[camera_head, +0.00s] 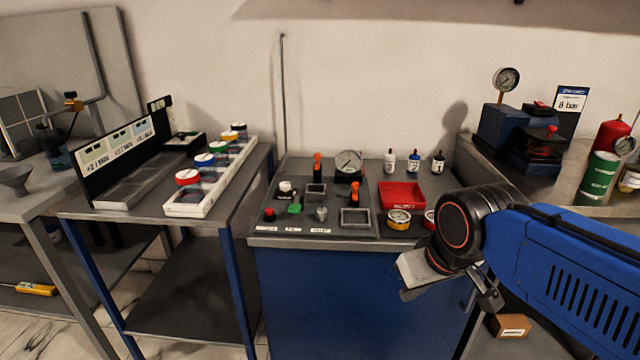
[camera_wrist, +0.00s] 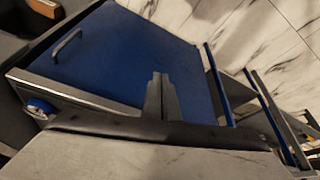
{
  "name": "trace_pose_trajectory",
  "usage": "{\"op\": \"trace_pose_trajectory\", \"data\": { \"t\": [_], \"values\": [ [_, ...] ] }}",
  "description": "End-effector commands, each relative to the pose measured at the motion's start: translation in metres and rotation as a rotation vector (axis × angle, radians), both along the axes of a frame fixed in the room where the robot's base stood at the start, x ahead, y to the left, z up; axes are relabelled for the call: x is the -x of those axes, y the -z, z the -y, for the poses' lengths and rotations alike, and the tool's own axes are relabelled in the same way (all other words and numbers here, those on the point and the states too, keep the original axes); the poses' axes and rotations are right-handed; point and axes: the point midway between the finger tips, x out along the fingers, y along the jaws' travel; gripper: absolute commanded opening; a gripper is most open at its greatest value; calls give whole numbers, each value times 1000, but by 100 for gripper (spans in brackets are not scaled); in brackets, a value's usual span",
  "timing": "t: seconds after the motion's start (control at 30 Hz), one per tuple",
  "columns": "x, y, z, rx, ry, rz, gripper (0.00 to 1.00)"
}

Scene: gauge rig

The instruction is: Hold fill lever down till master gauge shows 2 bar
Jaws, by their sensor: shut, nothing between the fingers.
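The master gauge (camera_head: 348,162), a round white dial on a dark mount, stands at the back of the central bench top; its needle reading is too small to tell. An orange-handled lever (camera_head: 317,160) stands upright left of it, and another orange-handled lever (camera_head: 355,190) stands in front. I cannot tell which is the fill lever; the small labels are unreadable. My gripper (camera_head: 490,300) is low in front of the bench's right side, apart from the levers and gauge. In the wrist view, my gripper (camera_wrist: 160,92) is shut and empty, over the blue cabinet (camera_wrist: 125,60).
A red tray (camera_head: 401,195) and small gauges (camera_head: 398,219) are at the bench's right. Small bottles (camera_head: 414,162) stand behind. A left table holds a white rack (camera_head: 205,203) of coloured-lid jars. A right table carries a gauge device (camera_head: 507,125). Air above the bench is clear.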

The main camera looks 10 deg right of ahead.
Motion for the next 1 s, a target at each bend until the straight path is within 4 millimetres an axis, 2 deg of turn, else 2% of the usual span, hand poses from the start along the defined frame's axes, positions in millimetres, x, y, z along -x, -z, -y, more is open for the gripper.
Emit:
{"op": "trace_pose_trajectory", "data": {
  "t": [0.5,1.0],
  "values": [
    [-93,-93,-31,100,-354,-116,0],
    [-192,-159,-82,180,-726,-225,0]
  ]
}}
